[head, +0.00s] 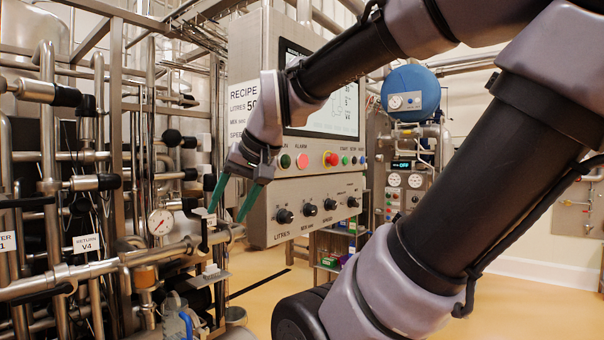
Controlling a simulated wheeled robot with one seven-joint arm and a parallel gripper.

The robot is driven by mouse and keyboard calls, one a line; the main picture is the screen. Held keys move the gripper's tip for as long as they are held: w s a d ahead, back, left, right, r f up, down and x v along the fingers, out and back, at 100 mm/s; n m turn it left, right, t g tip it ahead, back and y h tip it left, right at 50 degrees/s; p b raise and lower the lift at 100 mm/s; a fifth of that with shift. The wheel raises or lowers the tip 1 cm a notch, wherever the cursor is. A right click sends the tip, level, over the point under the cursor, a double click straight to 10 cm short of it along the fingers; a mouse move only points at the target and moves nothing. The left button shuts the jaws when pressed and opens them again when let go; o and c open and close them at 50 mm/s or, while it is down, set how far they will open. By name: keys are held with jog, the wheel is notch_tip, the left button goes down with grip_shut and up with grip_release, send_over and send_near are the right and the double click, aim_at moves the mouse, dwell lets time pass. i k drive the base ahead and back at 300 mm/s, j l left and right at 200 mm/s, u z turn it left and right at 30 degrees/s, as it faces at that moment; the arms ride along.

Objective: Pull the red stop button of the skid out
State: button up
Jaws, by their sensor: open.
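On the blue-tank unit (410,93) at the right, a small panel also has a tiny red spot (389,211), too small to tell. My gripper (227,214) is left of the control panel's lower part, with two green fingers pointing down and spread apart. It is empty, with no button between the fingers. My arm crosses in front of the screen.
Steel pipes, valves and a round gauge (161,222) crowd the left, close to my gripper. Black knobs (310,209) line the panel's lower face. A shelf with boxes (338,243) stands behind the panel. Yellow floor (262,268) shows below.

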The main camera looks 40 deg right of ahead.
aim_at(333, 160)
jog(key=z, duration=1.25)
